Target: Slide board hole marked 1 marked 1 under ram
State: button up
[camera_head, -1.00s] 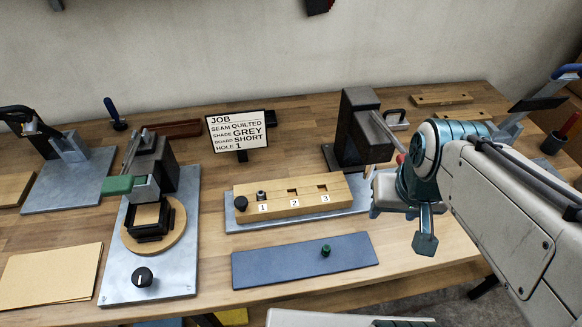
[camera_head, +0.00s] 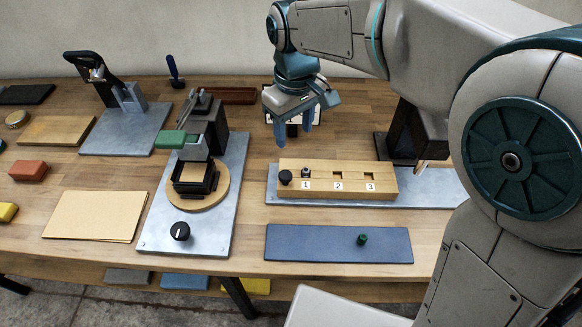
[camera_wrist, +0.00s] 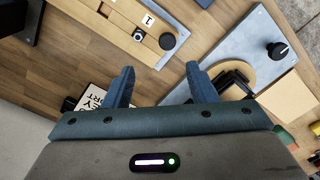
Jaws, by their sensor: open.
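The wooden board (camera_head: 350,190) lies on a grey metal base plate (camera_head: 425,198). It has holes labelled 1, 2 and 3, with a black knob (camera_head: 285,177) at its left end. A small metal piece (camera_head: 306,172) stands at the hole marked 1 (camera_head: 305,185). The dark press (camera_head: 400,135) stands behind the plate's right part, partly hidden by my arm; a pale pin, perhaps its ram (camera_head: 421,166), shows right of the board. My gripper (camera_head: 294,135) is open and empty, above and behind the board's left end. In the wrist view the knob (camera_wrist: 168,41) lies beyond the fingers (camera_wrist: 158,84).
A stamping press (camera_head: 203,150) with a green handle stands left of the board. The job sign (camera_wrist: 90,97) is close to my gripper. Bare table separates the board and mat.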

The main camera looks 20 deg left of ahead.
aim_at(285, 173)
jog(key=shift+n, duration=0.3)
jog(key=f, duration=0.4)
jog(key=a+f, duration=0.1)
jog(key=f, duration=0.4)
jog(key=a+f, duration=0.1)
jog(key=f, duration=0.4)
jog(key=shift+f+p, duration=0.1)
jog(key=shift+p, duration=0.25)
